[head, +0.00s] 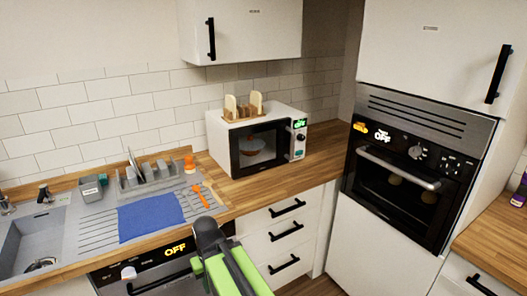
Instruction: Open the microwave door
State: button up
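The white microwave (218,142) stands on the wooden counter against the tiled wall. Its dark-windowed door (241,158) faces forward and looks closed. A bowl-like shape shows dimly through the window. The control panel (299,142) with a green display and a knob is at the right of the door. My gripper (208,228) is a dark shape at the end of my green arm, low in the picture. It is in front of the counter edge, below and left of the microwave, and apart from it. Its fingers are not clear.
A wooden rack (243,109) with boards stands on the microwave. Left are a dish rack (150,180), blue cloth (152,219) and orange utensils (187,203). A wall cabinet (245,30) hangs above. A built-in oven (405,170) stands right. Counter (322,160) right of the microwave is clear.

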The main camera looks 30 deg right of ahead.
aim_at(285, 134)
jog(key=u, duration=2.2)
jog(key=k, duration=1)
jog(key=z, duration=1.45)
jog(key=i, duration=1)
jog(key=z, duration=0.05)
